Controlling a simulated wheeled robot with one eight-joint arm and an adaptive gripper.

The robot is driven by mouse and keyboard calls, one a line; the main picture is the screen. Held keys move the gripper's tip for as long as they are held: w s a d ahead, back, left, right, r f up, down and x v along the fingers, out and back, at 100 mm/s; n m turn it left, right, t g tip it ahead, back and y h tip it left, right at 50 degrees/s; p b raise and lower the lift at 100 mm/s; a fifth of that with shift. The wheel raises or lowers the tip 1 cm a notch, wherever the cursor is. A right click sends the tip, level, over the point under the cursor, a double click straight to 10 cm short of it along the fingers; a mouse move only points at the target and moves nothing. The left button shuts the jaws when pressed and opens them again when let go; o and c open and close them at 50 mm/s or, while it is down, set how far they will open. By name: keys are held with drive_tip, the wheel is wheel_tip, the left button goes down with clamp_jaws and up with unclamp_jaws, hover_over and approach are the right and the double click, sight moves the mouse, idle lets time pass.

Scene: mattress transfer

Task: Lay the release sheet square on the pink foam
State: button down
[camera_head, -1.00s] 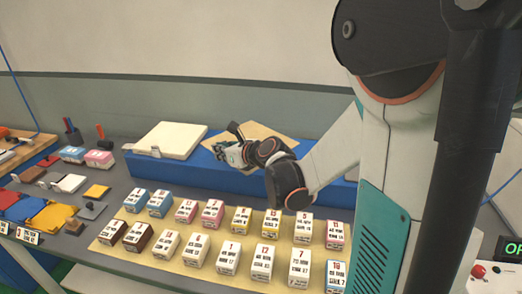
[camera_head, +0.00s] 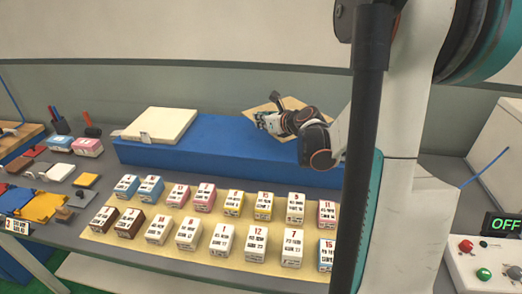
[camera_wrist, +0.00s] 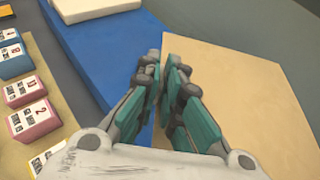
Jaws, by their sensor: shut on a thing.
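A thin tan sheet (camera_head: 262,107) is held above the blue platform (camera_head: 222,142), to the right of a cream slab (camera_head: 160,124). My gripper (camera_head: 262,121) is shut on the sheet's edge. In the wrist view, the fingers (camera_wrist: 164,68) are close together at the left edge of the sheet (camera_wrist: 240,95), which spreads out to the right. My arm hides part of the sheet and platform.
Several numbered blocks (camera_head: 222,240) stand in rows on a yellow mat (camera_head: 160,243) in front of the platform. Coloured pieces (camera_head: 40,205) lie at the left. A control box with an OFF display (camera_head: 504,225) is at the right. The platform's middle top is bare.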

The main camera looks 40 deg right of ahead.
sight(261, 155)
wheel_tip(261, 155, down, 11)
drive_tip(key=b, duration=0.3)
drive_tip(key=shift+f, duration=0.15)
drive_tip(key=shift+f+b, duration=0.15)
drive_tip(key=shift+b, duration=0.2)
drive_tip(key=c, duration=1.8)
unclamp_jaws()
